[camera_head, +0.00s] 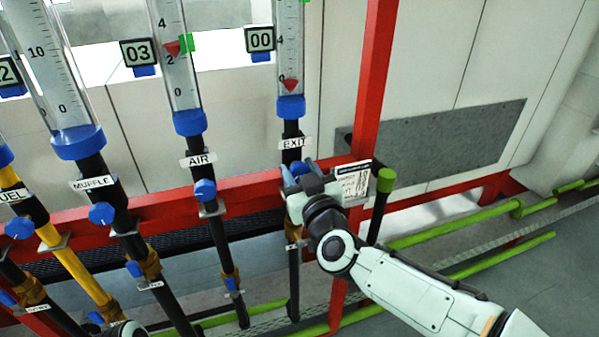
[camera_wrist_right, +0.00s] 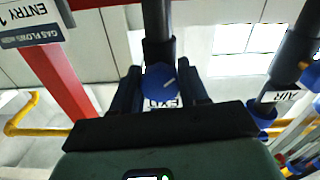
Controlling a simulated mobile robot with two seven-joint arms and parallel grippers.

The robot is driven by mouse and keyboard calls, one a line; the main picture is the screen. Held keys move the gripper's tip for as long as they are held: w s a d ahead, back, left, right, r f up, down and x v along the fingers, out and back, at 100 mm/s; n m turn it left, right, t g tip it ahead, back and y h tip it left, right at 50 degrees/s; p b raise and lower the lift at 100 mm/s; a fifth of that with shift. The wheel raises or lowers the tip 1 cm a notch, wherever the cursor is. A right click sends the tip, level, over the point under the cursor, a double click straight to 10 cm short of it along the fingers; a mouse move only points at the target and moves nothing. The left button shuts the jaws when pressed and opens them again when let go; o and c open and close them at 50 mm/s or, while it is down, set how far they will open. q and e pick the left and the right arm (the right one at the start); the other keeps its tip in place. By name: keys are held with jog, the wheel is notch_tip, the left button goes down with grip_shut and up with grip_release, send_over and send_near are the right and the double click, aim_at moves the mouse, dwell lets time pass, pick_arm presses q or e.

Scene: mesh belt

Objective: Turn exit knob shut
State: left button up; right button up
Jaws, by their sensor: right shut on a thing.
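The exit knob (camera_head: 300,168) is a small blue knob on the dark pipe below the EXIT label (camera_head: 294,143). My right gripper (camera_head: 293,176) is at this knob and partly covers it in the head view. In the right wrist view, the blue exit knob (camera_wrist_right: 160,82) sits between the two dark fingers of the right gripper (camera_wrist_right: 160,90), and its white mark line is slanted. The exit tube (camera_head: 289,50) above has its red float (camera_head: 290,85) near 0, and its display (camera_head: 260,39) reads 00.
The AIR knob (camera_head: 205,190) and the MUFFLE knob (camera_head: 101,214) are on pipes to the left. A red upright post (camera_head: 372,80) stands just right of the exit pipe. Green rails (camera_head: 450,228) run low at right.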

jog(key=m+b, duration=0.1)
jog(key=m, duration=0.5)
jog(key=shift+m, duration=0.3)
jog(key=m+b, duration=0.1)
jog(key=m, duration=0.2)
jog(key=shift+a+m, duration=0.1)
jog(key=shift+m, duration=0.3)
jog(key=m+b, duration=0.1)
jog(key=m, duration=0.2)
jog(key=shift+m, duration=0.3)
jog(key=m+b, duration=0.1)
jog(key=m, duration=0.3)
jog(key=shift+b, duration=0.4)
jog(key=m+b, duration=0.1)
jog(key=m, duration=0.4)
jog(key=shift+m, duration=0.3)
pick_arm(q)
jog(key=w+f+t+b, duration=0.1)
jog(key=w+f, duration=0.2)
jog(key=f, duration=0.3)
jog(key=shift+w+a, duration=0.15)
jog(key=shift+a, duration=0.1)
pick_arm(e)
jog(key=shift+r+m, duration=0.1)
jog(key=shift+m, duration=1.1)
pick_arm(q)
jog(key=shift+w, duration=0.1)
pick_arm(e)
jog(key=o, duration=1.1)
jog(key=shift+c, duration=0.2)
